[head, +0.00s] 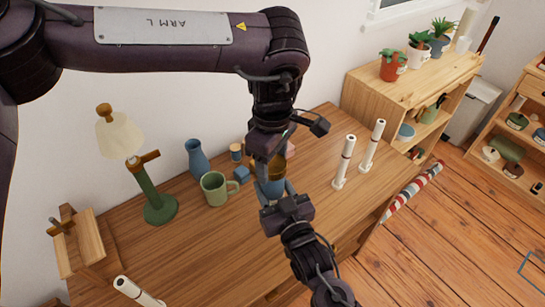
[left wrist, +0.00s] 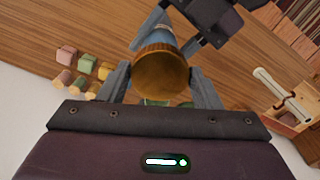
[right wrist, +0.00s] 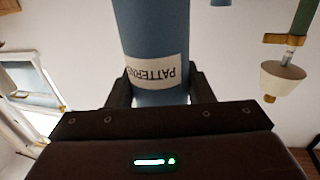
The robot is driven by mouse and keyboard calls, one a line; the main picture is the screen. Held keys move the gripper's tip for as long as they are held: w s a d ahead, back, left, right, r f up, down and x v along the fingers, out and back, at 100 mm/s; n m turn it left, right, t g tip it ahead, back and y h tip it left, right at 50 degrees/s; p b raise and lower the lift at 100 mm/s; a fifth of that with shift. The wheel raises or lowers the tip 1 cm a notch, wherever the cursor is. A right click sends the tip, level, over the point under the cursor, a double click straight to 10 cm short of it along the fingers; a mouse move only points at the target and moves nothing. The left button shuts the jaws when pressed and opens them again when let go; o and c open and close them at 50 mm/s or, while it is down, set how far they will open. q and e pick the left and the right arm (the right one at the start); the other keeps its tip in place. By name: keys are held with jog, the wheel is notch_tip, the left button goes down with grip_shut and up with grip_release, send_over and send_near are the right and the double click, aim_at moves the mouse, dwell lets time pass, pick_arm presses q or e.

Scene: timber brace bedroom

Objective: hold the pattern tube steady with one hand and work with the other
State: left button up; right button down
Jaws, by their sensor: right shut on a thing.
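The pattern tube (head: 271,188) is blue with a brown cap (head: 278,166) and is held above the desk. My right gripper (head: 272,196) is shut on the tube's body; in the right wrist view the tube (right wrist: 152,25) sits between its fingers with an upside-down PATTERNS label (right wrist: 155,72). My left gripper (head: 270,160) is over the cap from above. In the left wrist view the cap (left wrist: 160,72) lies between its fingers, which look slightly apart from it, so this gripper seems open. The fingers are partly hidden in the head view.
A shelf with plants (head: 394,66) stands at the right. A striped roll (head: 412,190) leans beside the desk.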

pick_arm(q)
jog(key=c, duration=0.6)
jog(key=n, duration=2)
jog(key=shift+r, duration=0.1)
jog(key=n, duration=0.4)
jog(key=shift+n, duration=0.4)
jog(key=n, duration=1)
jog(key=shift+n, duration=0.3)
jog(key=n, duration=0.6)
jog(key=shift+w, duration=0.1)
jog(key=n, duration=0.6)
jog(key=shift+n, duration=0.4)
jog(key=n, duration=0.6)
jog(key=shift+r, duration=0.1)
